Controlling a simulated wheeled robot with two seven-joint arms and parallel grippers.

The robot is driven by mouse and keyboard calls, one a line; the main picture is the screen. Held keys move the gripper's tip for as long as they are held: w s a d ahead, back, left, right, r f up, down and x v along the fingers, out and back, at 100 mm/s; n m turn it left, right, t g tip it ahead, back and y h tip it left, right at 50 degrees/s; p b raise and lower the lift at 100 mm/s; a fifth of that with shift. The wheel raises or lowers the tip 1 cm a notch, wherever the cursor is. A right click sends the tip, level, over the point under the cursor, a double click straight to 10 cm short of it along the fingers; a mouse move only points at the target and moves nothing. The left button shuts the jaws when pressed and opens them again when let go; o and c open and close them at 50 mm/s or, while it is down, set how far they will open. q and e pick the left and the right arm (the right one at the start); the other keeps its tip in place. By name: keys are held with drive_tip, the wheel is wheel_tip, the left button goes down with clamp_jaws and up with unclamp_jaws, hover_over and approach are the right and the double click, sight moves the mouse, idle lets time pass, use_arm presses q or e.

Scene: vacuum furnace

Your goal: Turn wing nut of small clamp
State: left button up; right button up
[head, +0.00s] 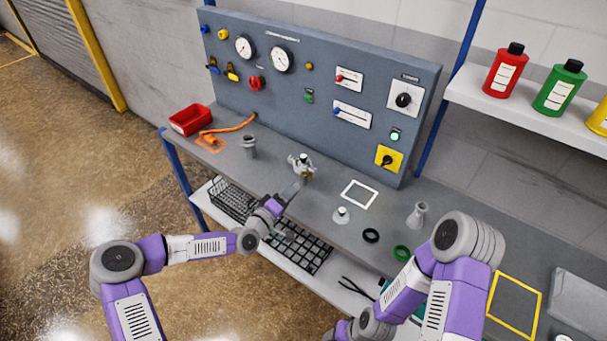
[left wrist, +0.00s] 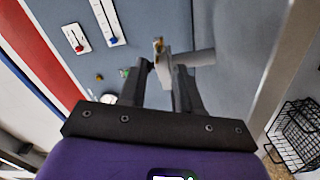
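The small clamp (head: 301,162) is a silvery metal ring with a brass-coloured part, on a metal fitting at the middle of the grey bench. My left gripper (head: 299,184) reaches in from the front, with its fingertips close to the clamp's near side. In the left wrist view, the two dark fingers (left wrist: 164,68) stand apart, one on each side of a light grey clamp part (left wrist: 164,74). A brass tip (left wrist: 158,45) shows just beyond them. Whether either finger touches the clamp is unclear. My right arm is at the lower right; its gripper is outside the view.
A grey panel (head: 330,75) with gauges and switches stands behind the bench. A metal fitting (head: 249,147) and red bin (head: 190,119) are to the left. A white-framed square (head: 360,194), small flange (head: 341,215), black ring (head: 371,235) and green ring (head: 401,252) lie to the right.

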sight(308, 176)
use_arm(q)
drive_tip(key=shift+x, duration=2.85)
drive_tip(key=shift+s+d, duration=0.1)
drive_tip(key=shift+d, duration=0.1)
clamp_jaws()
